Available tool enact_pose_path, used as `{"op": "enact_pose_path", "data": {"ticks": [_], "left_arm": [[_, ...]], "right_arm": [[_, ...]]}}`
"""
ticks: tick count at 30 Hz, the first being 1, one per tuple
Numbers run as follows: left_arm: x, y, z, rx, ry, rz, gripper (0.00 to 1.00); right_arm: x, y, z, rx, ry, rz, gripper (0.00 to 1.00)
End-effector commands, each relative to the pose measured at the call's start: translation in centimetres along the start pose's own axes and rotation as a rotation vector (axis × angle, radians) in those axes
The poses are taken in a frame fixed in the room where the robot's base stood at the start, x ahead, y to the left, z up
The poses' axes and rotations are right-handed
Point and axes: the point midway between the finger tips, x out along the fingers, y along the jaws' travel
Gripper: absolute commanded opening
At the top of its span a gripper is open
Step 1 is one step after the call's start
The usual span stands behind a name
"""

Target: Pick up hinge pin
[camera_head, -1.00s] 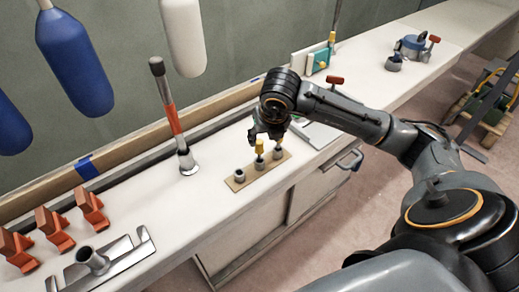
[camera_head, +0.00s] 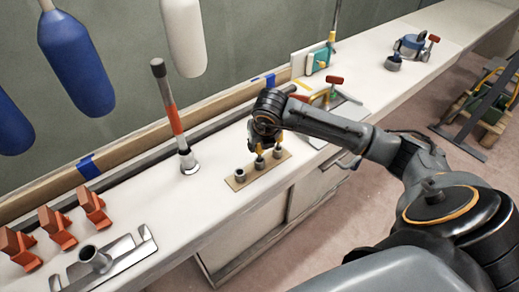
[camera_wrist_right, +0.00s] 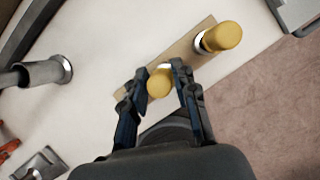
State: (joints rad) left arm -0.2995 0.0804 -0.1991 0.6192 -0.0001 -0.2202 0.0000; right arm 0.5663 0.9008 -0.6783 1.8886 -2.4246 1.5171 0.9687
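Two yellow-topped hinge pins stand in grey sockets on a small tan board (camera_head: 250,180) on the bench. The middle pin (camera_head: 259,150) is under my right gripper (camera_head: 264,140); the other pin (camera_head: 281,139) is at the board's far end. The socket (camera_head: 240,175) at the near end is empty. In the right wrist view, my right gripper (camera_wrist_right: 157,78) is open, its fingers on either side of the middle pin's yellow head (camera_wrist_right: 159,82). Whether a finger touches it is unclear. The far-end pin (camera_wrist_right: 224,36) shows beyond the right finger. My left gripper is not in view.
An orange and grey post (camera_head: 173,118) stands on the bench left of the board. Red clamp-like parts (camera_head: 55,229) and a metal plate with a tube (camera_head: 97,259) lie farther left. A red-handled tool (camera_head: 334,85) is to the right. Blue fenders (camera_head: 76,62) hang behind.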

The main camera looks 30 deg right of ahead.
Motion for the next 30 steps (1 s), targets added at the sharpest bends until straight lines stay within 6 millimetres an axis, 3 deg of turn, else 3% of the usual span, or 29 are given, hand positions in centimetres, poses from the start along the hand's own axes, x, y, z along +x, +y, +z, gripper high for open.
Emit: {"op": "enact_pose_path", "data": {"ticks": [1,3,17,22,30], "left_arm": [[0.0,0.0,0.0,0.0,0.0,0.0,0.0],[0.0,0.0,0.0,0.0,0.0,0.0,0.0],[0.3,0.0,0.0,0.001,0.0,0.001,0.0],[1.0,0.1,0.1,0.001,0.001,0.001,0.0],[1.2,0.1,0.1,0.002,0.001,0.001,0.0]], "right_arm": [[0.0,0.0,0.0,0.0,0.0,0.0,0.12],[0.0,0.0,0.0,0.0,0.0,0.0,0.0],[-0.8,0.0,0.4,0.001,-0.003,0.002,0.0],[-2.9,0.0,1.3,0.001,-0.006,0.003,0.0],[-9.0,2.8,0.1,-0.004,-0.007,0.008,0.0]]}}
